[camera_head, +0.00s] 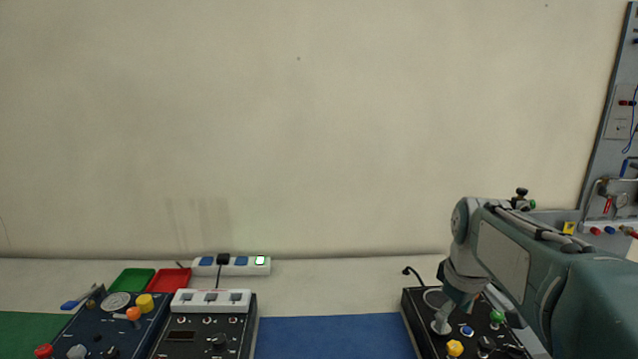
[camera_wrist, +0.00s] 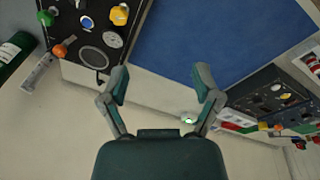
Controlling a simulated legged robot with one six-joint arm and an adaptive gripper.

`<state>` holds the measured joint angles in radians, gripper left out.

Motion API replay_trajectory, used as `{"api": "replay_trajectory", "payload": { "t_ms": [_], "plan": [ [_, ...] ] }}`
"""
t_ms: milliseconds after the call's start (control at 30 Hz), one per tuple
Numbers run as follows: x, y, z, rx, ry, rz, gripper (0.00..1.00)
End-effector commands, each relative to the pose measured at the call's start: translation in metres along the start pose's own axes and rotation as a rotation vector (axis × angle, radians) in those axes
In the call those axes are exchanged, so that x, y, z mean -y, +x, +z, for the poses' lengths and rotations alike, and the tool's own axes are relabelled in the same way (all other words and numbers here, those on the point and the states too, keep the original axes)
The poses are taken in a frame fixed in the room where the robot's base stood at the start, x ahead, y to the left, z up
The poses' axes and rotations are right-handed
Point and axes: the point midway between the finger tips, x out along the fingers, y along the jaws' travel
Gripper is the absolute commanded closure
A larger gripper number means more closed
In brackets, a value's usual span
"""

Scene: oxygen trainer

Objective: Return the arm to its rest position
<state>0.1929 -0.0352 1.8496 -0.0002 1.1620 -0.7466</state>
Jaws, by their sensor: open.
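My gripper (camera_wrist: 161,82) is open in the wrist view, its two grey-green fingers spread wide with nothing between them. In the head view my arm comes in from the right edge and bends down over the right black control panel (camera_head: 484,343), hiding part of it. That panel has yellow, blue and green knobs. It also shows at the top left of the wrist view (camera_wrist: 80,22), beyond the left finger, upside down. I cannot tell from these views how far the fingers are above it.
A blue mat (camera_head: 335,338) lies clear left of my arm. Further left stand a dark panel with a white switch block (camera_head: 212,301), a dark blue panel (camera_head: 120,329), red (camera_head: 169,281) and green (camera_head: 131,281) trays and a power strip (camera_head: 240,266). A wall board (camera_head: 614,130) stands right.

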Motion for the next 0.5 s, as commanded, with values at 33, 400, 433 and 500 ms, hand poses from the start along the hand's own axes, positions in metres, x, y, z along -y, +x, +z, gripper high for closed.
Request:
{"api": "replay_trajectory", "payload": {
  "t_ms": [33,400,433,500],
  "plan": [
    [0.016,-0.008,0.007,-0.023,0.035,0.016,0.19],
    [0.109,-0.021,0.065,-0.196,0.337,0.074,0.19],
    [0.116,-0.020,0.070,-0.212,0.362,0.075,0.19],
    [0.130,-0.017,0.082,-0.247,0.417,0.075,0.19]
  ]
}}
